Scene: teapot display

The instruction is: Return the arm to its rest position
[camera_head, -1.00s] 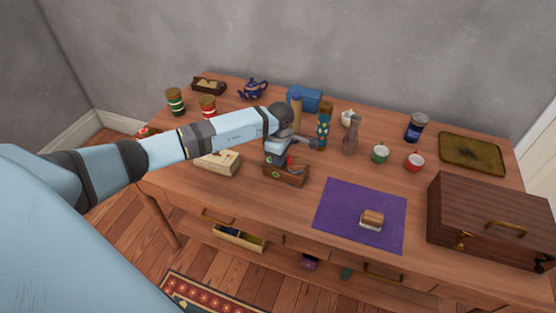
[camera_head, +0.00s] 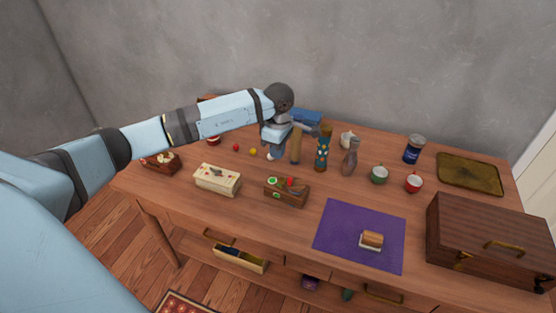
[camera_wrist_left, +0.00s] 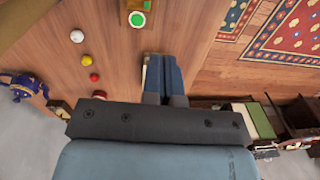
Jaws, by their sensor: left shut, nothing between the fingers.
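My left arm comes in from the left across the back of the table in the head view. Its left gripper (camera_head: 272,147) hangs above the table, near the small balls and behind the green-buttoned wooden box. In the left wrist view, the two fingers (camera_wrist_left: 163,72) are together with nothing between them. Their tips overlap a cream box in the picture; I see no sign of contact. The forearm hides part of the table's back left. My right gripper is not in view.
The wooden table (camera_head: 190,195) holds a cream box (camera_head: 217,179), a wooden box (camera_head: 287,192), a patterned bottle (camera_head: 322,150), cups, a purple mat (camera_head: 335,235), a tray (camera_head: 470,174) and a chest (camera_head: 490,240).

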